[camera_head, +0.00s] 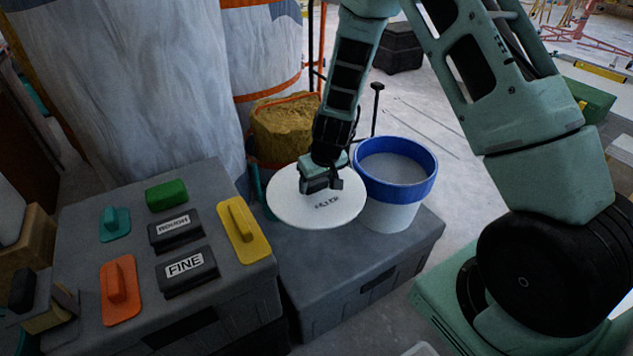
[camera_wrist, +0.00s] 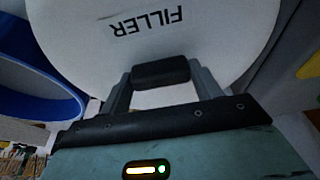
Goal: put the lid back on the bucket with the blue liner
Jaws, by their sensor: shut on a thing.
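The white round lid (camera_head: 310,205), marked FILLER, is held roughly level by my gripper (camera_head: 320,186), just left of the bucket. My gripper is shut on the lid's handle; in the wrist view the dark handle (camera_wrist: 160,72) sits between the fingers, with the lid (camera_wrist: 210,35) beyond. The white bucket (camera_head: 390,213) with the blue liner (camera_head: 411,190) stands open on the grey case, with pale contents inside. Its blue liner also shows at the left of the wrist view (camera_wrist: 40,90). In the head view the lid's right edge overlaps the bucket's left side; I cannot tell whether they touch.
The grey case (camera_head: 345,280) carries the bucket. A second dark case (camera_head: 90,235) at left holds a yellow float (camera_head: 243,230), an orange float (camera_head: 120,290), and blocks marked ROUGH and FINE. A container of yellowish material (camera_head: 285,128) stands behind the lid.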

